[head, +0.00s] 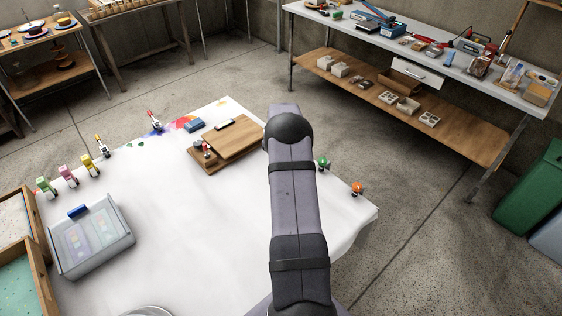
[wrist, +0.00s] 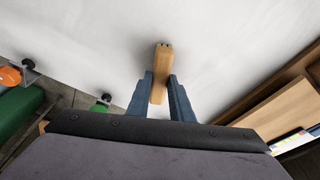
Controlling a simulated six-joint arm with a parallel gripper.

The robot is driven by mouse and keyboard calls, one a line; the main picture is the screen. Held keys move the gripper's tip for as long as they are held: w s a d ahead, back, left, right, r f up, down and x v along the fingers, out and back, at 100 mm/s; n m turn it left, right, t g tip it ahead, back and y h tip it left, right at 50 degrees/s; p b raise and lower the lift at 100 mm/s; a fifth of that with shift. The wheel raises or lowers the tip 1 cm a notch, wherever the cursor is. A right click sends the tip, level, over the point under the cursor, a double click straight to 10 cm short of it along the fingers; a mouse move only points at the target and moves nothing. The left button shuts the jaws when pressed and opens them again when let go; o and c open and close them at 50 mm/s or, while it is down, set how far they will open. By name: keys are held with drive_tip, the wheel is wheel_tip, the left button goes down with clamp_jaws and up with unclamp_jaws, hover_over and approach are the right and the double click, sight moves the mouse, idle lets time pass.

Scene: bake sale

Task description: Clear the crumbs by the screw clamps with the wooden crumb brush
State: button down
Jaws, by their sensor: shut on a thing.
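My gripper (wrist: 161,78) has its two blue fingers closed on the wooden crumb brush (wrist: 163,59), which points away from the wrist over the white tabletop. In the head view my own arm hides the gripper and brush. An orange screw clamp (head: 357,188) and a green screw clamp (head: 323,163) sit on the table's right edge; both also show at the left of the wrist view, orange (wrist: 14,75) and green (wrist: 101,105). More clamps line the far left edge, including a yellow one (head: 102,146) and a pink one (head: 67,175). I cannot make out crumbs.
A wooden board (head: 238,140) lies on the white-covered table (head: 170,225), with small items on it. A blue block (head: 194,125) is behind it. A clear bin (head: 98,259) and wooden trays (head: 47,278) stand at left. The table's middle is clear.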

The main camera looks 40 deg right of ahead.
drive_tip(key=shift+s+p, duration=1.25)
drive_tip(key=shift+s, duration=4.05)
drive_tip(key=shift+w+f+b, duration=0.1)
drive_tip(key=shift+w+b, duration=2.9)
drive_tip(key=shift+w, duration=5.15)
drive_tip(key=shift+s, duration=0.25)
drive_tip(key=shift+s+p, duration=1.7)
drive_tip(key=shift+s, duration=6.15)
drive_tip(key=v, duration=0.1)
drive_tip(key=p, duration=0.1)
drive_tip(key=v, duration=0.1)
drive_tip(key=shift+w+d+r, duration=0.15)
drive_tip(key=shift+d+r, duration=0.05)
drive_tip(key=shift+r, duration=0.2)
drive_tip(key=shift+w+d+p+v, duration=0.1)
drive_tip(key=shift+d+p+v, duration=0.1)
drive_tip(key=shift+p+v, duration=0.65)
drive_tip(key=shift+w+d+p+v, duration=0.15)
drive_tip(key=shift+p+v, duration=0.4)
drive_tip(key=shift+v, duration=0.5)
drive_tip(key=shift+d+p+v, duration=0.2)
drive_tip(key=shift+p+v, duration=0.5)
drive_tip(key=shift+v, duration=0.25)
drive_tip(key=shift+r, duration=0.1)
